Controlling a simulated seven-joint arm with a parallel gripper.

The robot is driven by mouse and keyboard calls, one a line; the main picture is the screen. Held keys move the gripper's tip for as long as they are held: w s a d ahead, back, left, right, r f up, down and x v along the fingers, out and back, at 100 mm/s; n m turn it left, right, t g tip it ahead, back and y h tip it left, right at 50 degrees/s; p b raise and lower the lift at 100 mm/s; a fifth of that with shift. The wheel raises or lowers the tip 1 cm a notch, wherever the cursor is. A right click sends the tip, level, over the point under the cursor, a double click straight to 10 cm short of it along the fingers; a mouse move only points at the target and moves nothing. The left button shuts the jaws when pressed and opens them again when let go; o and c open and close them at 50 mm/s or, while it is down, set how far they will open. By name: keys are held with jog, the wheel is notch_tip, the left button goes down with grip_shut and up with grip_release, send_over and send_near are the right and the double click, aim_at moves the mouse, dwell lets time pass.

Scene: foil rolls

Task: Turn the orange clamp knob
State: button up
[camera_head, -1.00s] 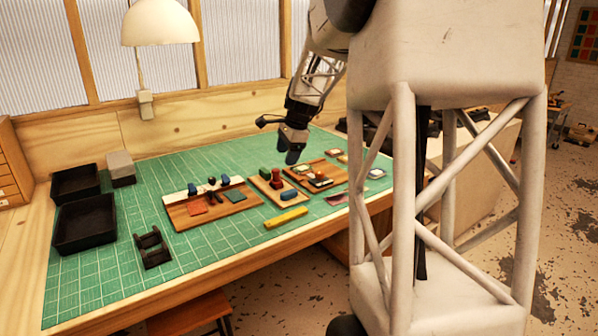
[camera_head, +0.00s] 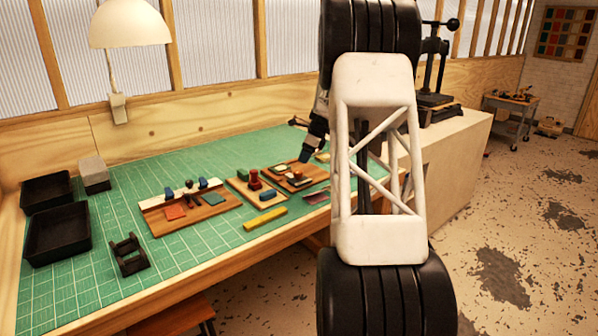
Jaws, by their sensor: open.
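I cannot single out an orange clamp knob at this size. A small red knob-like piece (camera_head: 255,181) stands on the middle wooden board. A small reddish piece (camera_head: 297,177) lies on the right wooden board (camera_head: 314,173), and a flat orange-red square (camera_head: 175,212) lies on the left wooden board (camera_head: 212,212). My gripper (camera_head: 304,158) points down above the back of the right board, apart from the pieces as far as I can see. It is open and seems empty. My arm link hides part of the bench to its right.
A green mat (camera_head: 130,185) covers the bench. A yellow bar (camera_head: 265,219) lies in front of the middle board. Two black trays (camera_head: 58,234), a grey block (camera_head: 93,170) and a black stand (camera_head: 128,254) are at left. A black press (camera_head: 436,85) stands beyond my arm.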

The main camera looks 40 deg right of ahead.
aim_at(298, 172)
jog(key=shift+d, duration=0.15)
jog(key=shift+x, duration=3.95)
jog(key=c, duration=0.9)
